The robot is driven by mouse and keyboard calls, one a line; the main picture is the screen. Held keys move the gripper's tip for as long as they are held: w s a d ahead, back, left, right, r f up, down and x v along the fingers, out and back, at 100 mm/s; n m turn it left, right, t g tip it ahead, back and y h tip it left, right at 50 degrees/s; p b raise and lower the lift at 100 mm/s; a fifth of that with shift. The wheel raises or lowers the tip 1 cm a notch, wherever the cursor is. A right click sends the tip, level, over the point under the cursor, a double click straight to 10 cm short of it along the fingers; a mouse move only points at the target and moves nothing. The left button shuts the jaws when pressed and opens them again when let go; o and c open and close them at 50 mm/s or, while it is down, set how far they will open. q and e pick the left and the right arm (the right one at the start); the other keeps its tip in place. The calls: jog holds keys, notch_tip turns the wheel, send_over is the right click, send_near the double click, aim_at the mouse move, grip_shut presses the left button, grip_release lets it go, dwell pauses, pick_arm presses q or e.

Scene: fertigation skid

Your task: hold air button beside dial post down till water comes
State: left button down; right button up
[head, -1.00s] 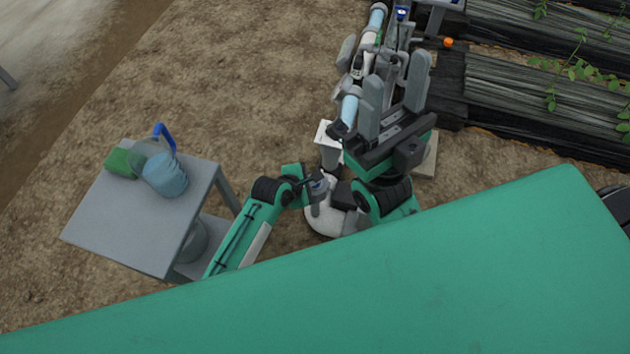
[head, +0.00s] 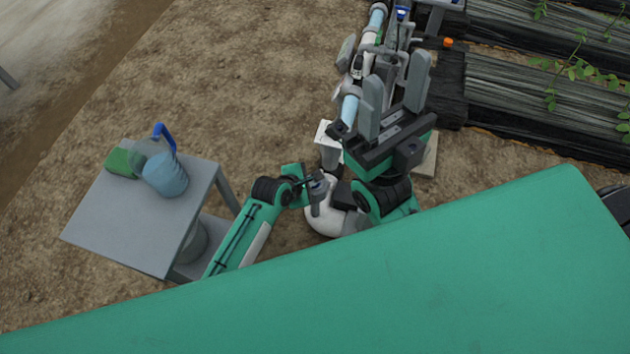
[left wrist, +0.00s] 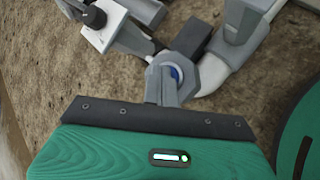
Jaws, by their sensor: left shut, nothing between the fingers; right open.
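In the left wrist view a blue round button (left wrist: 175,73) sits in a grey angular collar. My left gripper (left wrist: 163,84) is shut and empty, its grey fingers at the collar's near side; I cannot tell whether they touch or press the button. A black knob (left wrist: 95,17) on a pale plate stands to the upper left; I cannot tell whether it is the dial post. No running water is visible.
A grey table (head: 115,220) at the left holds a blue jug (head: 166,174) and a green block (head: 122,162). Pale pipes (head: 376,20) run behind my right gripper. Planted black beds (head: 540,85) lie at the upper right. Bare soil lies between.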

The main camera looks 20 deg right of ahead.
pick_arm(q)
jog(key=shift+r+p, duration=0.85)
jog(key=shift+p, duration=0.4)
jog(key=shift+f, duration=0.1)
